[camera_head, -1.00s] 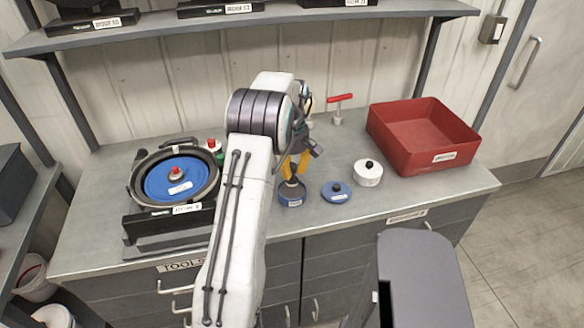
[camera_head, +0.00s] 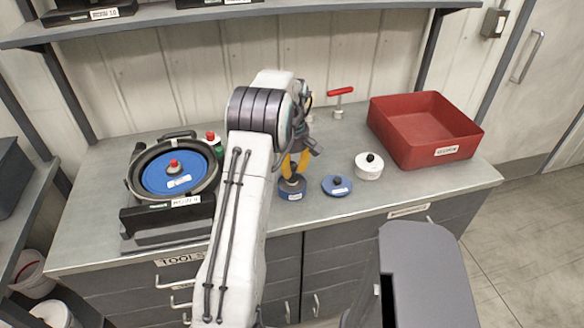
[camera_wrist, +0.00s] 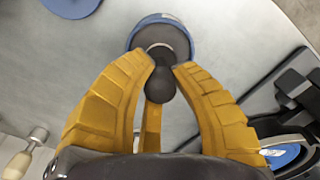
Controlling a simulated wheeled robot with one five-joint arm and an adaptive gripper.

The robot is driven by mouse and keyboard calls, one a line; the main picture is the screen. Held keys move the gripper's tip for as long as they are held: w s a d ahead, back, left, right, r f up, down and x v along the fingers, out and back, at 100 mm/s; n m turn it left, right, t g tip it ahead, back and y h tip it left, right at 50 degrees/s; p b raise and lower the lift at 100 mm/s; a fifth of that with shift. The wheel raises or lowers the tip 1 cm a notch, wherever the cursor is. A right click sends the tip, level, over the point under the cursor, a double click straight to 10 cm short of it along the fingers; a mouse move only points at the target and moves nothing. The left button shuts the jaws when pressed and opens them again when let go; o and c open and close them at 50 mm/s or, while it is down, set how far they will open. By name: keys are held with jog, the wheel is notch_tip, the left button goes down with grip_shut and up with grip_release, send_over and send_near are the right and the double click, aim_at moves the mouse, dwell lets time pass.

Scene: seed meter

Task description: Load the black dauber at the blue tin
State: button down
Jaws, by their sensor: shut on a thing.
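My gripper (camera_head: 292,176) has yellow fingers and is shut on the black dauber. The dauber's rounded black knob (camera_wrist: 161,86) shows between the fingertips in the wrist view. The blue tin (camera_head: 291,195) stands on the bench directly under the gripper; its blue rim also shows in the wrist view (camera_wrist: 189,45). The dauber's lower end is over or inside the tin's dark opening; whether it touches the contents is hidden. A blue lid (camera_head: 333,190) with a dark knob lies on the bench just right of the tin.
A red T-handle (camera_head: 340,91) stands behind. A round seed meter with a blue disc (camera_head: 158,181) is at the left. The bench's front edge is close.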

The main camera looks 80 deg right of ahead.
aim_at(291, 163)
jog(key=shift+f+b, duration=0.3)
jog(key=shift+f, duration=0.35)
dwell(1.5)
jog(key=shift+r, duration=0.15)
jog(key=shift+r+p, duration=2.85)
jog(key=shift+r, duration=0.6)
jog(key=shift+w, duration=0.1)
